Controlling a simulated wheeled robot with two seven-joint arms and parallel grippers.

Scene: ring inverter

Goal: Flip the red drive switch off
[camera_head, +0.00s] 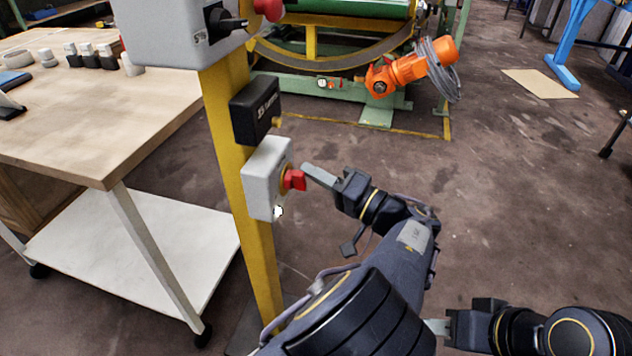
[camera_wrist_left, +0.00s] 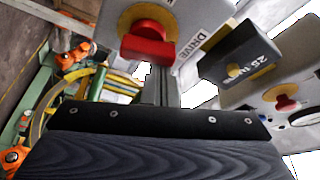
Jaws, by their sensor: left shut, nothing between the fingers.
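The red drive switch (camera_head: 294,180) sits on the right face of a light grey box (camera_head: 264,178) on a yellow post. In the left wrist view the red switch (camera_wrist_left: 148,47) shows on a yellow round plate, with the word DRIVE on the box beside it. My left gripper (camera_head: 308,170) is shut and empty, its fingertips close to the switch's right side in the head view. In the left wrist view its fingers (camera_wrist_left: 160,88) show just below and right of the switch; I cannot tell whether they touch it. My right gripper (camera_head: 428,326) is partly seen at the bottom right.
A black labelled box (camera_head: 255,108) and a larger grey box with a black knob (camera_head: 228,24) and a red button (camera_head: 268,8) sit higher on the yellow post (camera_head: 228,130). A wooden table (camera_head: 110,135) stands left. Open floor lies to the right.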

